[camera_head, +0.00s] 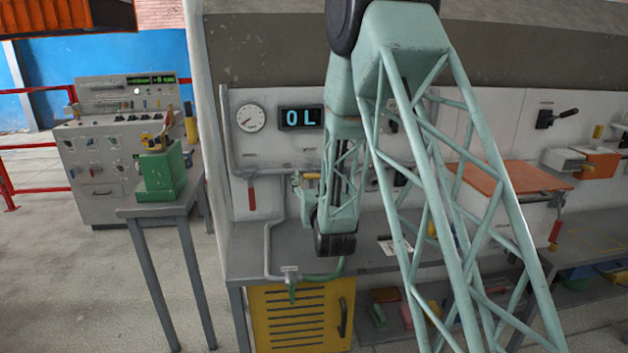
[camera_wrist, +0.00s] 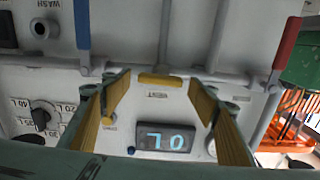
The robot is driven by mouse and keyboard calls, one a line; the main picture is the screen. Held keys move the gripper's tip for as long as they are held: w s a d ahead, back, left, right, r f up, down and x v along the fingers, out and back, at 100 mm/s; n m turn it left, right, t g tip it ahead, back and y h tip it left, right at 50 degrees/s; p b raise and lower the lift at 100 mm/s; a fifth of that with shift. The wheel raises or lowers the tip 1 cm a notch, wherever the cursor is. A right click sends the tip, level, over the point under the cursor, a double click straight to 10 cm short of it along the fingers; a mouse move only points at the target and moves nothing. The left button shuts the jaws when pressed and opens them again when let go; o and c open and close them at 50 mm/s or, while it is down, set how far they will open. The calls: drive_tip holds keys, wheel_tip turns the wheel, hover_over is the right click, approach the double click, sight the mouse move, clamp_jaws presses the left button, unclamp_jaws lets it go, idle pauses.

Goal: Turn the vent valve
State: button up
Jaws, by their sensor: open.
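The vent valve's yellow handle (camera_wrist: 160,80) lies level in the wrist view, beside an upside-down VENT label. A small yellow bar (camera_head: 310,176) on the panel in the head view looks like the same handle. My gripper (camera_wrist: 158,88) is open, with a yellow-padded finger on either side of the handle in the picture. I cannot tell whether the fingers touch it or how deep they reach. In the head view my gripper (camera_head: 298,186) is small and partly hidden by my arm.
A red-handled lever (camera_head: 251,192) hangs left of the valve; it also shows in the wrist view (camera_wrist: 287,43). A blue lever (camera_wrist: 82,24) is on the other side. The display (camera_head: 301,118) reads OL beside a round gauge (camera_head: 250,118). A bench (camera_head: 250,250) runs below.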

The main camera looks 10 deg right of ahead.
drive_tip(key=shift+w, duration=0.15)
drive_tip(key=shift+c, duration=0.4)
drive_tip(key=c, duration=0.8)
